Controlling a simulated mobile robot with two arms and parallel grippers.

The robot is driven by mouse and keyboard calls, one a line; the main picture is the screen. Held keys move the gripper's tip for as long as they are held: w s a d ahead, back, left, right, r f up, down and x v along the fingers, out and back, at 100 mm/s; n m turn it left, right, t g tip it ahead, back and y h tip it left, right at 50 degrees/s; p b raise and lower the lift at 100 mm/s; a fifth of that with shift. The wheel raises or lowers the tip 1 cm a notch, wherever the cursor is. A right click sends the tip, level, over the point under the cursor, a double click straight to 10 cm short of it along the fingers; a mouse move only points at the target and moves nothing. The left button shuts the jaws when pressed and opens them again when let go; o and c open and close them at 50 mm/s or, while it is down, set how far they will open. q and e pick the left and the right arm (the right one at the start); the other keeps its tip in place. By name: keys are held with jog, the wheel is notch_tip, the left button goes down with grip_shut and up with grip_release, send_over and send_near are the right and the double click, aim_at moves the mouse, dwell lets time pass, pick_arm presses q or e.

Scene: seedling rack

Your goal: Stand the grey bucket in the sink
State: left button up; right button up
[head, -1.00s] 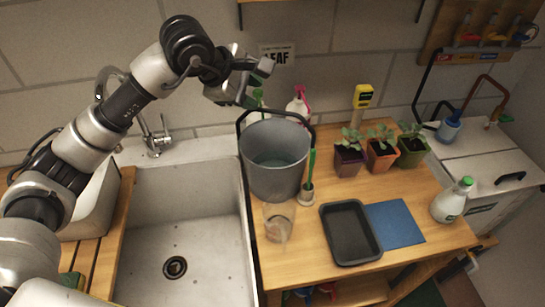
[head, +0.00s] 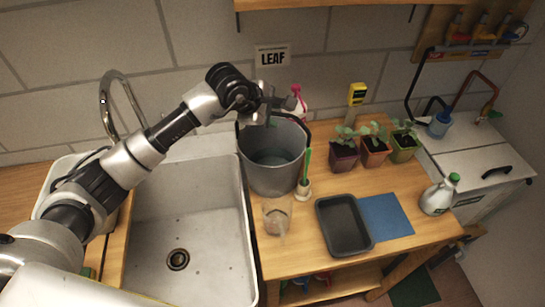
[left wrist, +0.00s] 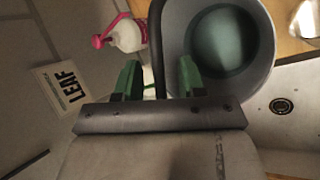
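The grey bucket (head: 272,170) stands upright on the wooden counter, just right of the sink (head: 187,235). Its dark handle is raised at the back of the rim. My left gripper (head: 266,112) is over the bucket's back rim, at the handle. In the left wrist view the bucket (left wrist: 222,45) opens at the top right, and the dark handle (left wrist: 157,45) runs between the two green fingertips (left wrist: 160,78). Gaps show on both sides of the handle, so the gripper is open. The sink's drain shows and its basin is empty. My right gripper is not in view.
A clear cup (head: 277,216) and a brush in a holder (head: 304,188) stand close to the bucket. A black tray (head: 344,226), blue mat (head: 387,216), potted seedlings (head: 374,150) and a spray bottle (left wrist: 126,34) are nearby. The faucet (head: 118,95) rises behind the sink.

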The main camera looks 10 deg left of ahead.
pick_arm(q)
grip_shut()
dwell(1.3)
jog(key=shift+r, duration=0.2)
